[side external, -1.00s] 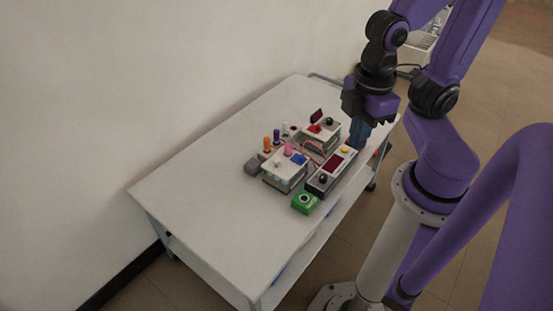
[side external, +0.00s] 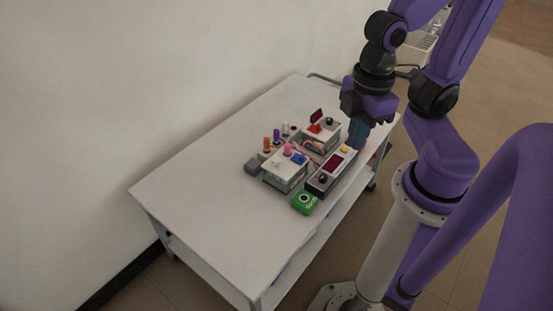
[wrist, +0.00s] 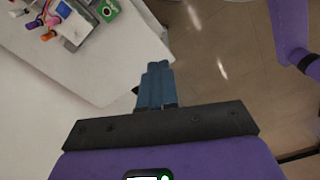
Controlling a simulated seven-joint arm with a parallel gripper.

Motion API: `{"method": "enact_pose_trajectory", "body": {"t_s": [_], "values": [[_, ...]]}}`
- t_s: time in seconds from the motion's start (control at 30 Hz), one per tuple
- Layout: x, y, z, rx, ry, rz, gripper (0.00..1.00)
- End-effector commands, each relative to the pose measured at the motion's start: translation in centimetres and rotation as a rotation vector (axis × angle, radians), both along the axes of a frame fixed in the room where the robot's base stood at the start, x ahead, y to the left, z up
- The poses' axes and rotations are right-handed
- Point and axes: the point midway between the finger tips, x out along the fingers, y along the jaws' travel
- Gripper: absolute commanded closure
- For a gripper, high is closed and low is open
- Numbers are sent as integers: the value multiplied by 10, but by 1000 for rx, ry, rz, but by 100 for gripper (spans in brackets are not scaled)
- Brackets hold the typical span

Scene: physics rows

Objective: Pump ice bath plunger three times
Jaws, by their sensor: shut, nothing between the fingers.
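My gripper (side external: 357,146) points down with its blue fingers together and empty, by the right end of the device cluster. In the wrist view, its closed fingers (wrist: 158,68) show over the table edge and floor. Small upright pieces with orange (side external: 267,144), purple (side external: 277,135) and white (side external: 285,128) tops stand at the cluster's left, apart from my gripper. A white box (side external: 284,174) carries a pink knob (side external: 289,149) and a blue part (side external: 299,159). I cannot tell which piece is the ice bath plunger.
A long control box (side external: 325,178) with a dark red display and yellow button lies nearest my gripper. A green device (side external: 305,203) sits in front. Another box (side external: 322,138) with a red part stands behind. The white table (side external: 215,200) is clear at the left; a wall runs behind it.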

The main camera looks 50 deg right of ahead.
Motion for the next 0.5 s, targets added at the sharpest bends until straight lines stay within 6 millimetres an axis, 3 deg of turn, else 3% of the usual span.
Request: {"method": "enact_pose_trajectory", "body": {"t_s": [0.17,0.5], "values": [[23,8,-10,16,-27,-13,100],[114,22,-53,77,-146,-29,100]]}}
